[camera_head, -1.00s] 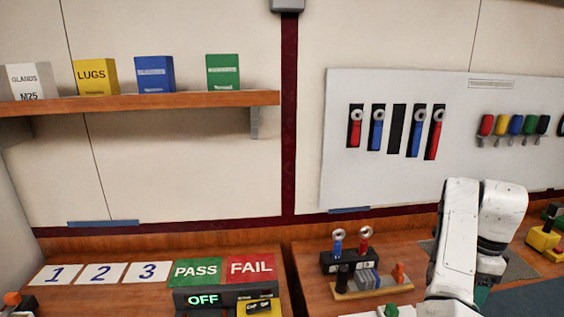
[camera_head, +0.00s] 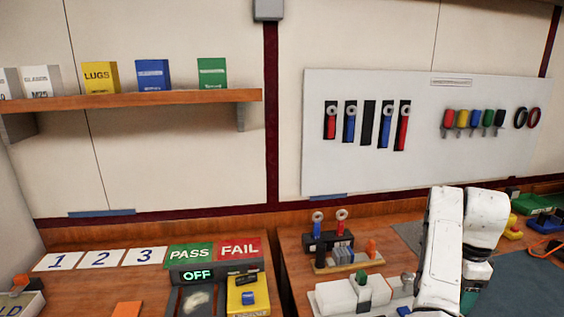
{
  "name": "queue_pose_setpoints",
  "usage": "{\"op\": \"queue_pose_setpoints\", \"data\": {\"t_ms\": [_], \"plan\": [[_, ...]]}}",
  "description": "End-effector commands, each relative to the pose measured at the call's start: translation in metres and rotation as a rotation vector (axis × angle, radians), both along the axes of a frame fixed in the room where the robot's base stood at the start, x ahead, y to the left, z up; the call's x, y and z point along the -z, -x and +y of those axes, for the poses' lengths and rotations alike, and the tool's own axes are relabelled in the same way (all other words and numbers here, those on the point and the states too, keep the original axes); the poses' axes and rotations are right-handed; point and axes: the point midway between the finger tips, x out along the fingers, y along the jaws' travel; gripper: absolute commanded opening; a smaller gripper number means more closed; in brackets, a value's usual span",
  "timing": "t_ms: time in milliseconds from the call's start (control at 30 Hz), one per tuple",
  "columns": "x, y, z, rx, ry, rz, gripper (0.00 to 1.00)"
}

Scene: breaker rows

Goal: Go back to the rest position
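My white arm (camera_head: 443,250) rises at the lower right of the head view, over the right-hand workbench. It bends at the top, and its far part points down toward the bench. A teal piece shows at its lower end, at the bottom edge of the picture. My gripper's fingers are not in view, so I cannot see whether it holds anything.
At left are PASS (camera_head: 190,254) and FAIL (camera_head: 239,248) cards and a yellow device (camera_head: 247,294). A shelf (camera_head: 130,101) and a tool board (camera_head: 385,175) are behind.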

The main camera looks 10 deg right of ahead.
Motion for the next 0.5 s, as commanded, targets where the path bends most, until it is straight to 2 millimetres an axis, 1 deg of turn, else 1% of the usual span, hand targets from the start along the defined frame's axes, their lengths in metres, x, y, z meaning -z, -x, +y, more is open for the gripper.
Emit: {"op": "queue_pose_setpoints", "data": {"t_ms": [267, 367, 500], "plan": [[0.029, 0.02, -0.003, -0.092, 0.041, 0.008, 0.65], [0.043, 0.03, -0.004, -0.145, 0.062, 0.012, 0.65], [0.066, 0.049, -0.004, -0.245, 0.095, 0.021, 0.65]]}}
